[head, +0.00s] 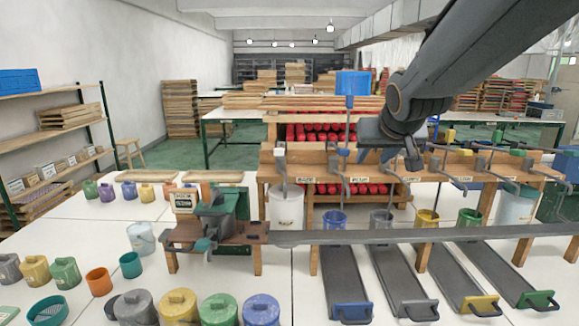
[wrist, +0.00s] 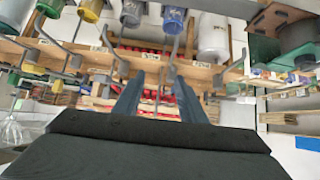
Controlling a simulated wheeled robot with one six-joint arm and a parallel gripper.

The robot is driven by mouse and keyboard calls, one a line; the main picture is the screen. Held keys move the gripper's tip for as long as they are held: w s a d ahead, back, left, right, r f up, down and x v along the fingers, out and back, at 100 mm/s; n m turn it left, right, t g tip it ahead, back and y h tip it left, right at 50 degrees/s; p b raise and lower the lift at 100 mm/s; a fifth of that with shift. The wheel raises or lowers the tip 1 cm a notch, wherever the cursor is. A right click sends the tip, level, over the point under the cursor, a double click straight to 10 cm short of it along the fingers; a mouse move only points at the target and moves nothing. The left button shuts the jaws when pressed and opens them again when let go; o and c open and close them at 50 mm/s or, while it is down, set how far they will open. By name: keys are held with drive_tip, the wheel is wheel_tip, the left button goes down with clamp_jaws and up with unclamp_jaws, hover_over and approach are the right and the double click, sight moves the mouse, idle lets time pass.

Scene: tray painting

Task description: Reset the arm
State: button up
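My arm (head: 455,65) reaches in from the upper right of the head view. My gripper (head: 388,155) hangs in front of the wooden rack (head: 300,155), near its upper beam. In the wrist view my gripper (wrist: 158,98) shows two dark fingers spread apart, with nothing held between them. The rack's beam, a label and red rolls show behind the gap. I cannot tell how far the fingers are from the rack. Part of the beam is hidden behind my gripper in the head view.
Hooks and levers line the rack, with a white bucket (head: 286,207) and coloured cups such as a blue one (head: 334,220) below. Dark ramps (head: 345,275) slope to the front. Lidded pots (head: 180,306) stand at front left. A small wooden stand (head: 215,233) holds a green device.

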drive_tip(key=s+f+g, duration=0.9)
drive_tip(key=s+f, duration=1.5)
drive_tip(key=shift+a+f, duration=0.2)
drive_tip(key=shift+f, duration=0.2)
